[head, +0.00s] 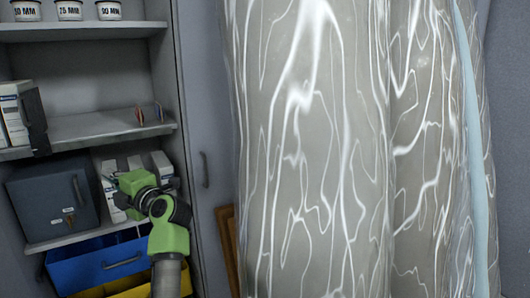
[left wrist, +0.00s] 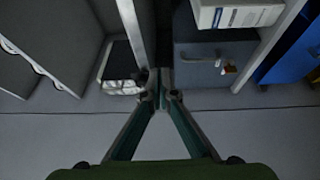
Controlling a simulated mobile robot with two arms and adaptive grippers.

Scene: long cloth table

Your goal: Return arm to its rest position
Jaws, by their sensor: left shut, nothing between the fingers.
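My left arm (head: 168,238) rises from the bottom of the head view, green with black joints, in front of the shelf unit. Its gripper end points left towards the lower shelf; the fingers are too small there to make out. In the left wrist view the two fingers of my left gripper (left wrist: 160,94) come together at the tips, with nothing between them. My right gripper is in neither view.
A shelf unit (head: 90,128) holds white cups (head: 69,10), white boxes and a dark grey box (head: 54,198). A blue drawer (head: 98,262) and a yellow one (head: 118,288) are below. Large grey, white-veined wrapped shapes (head: 310,150) fill the middle and right.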

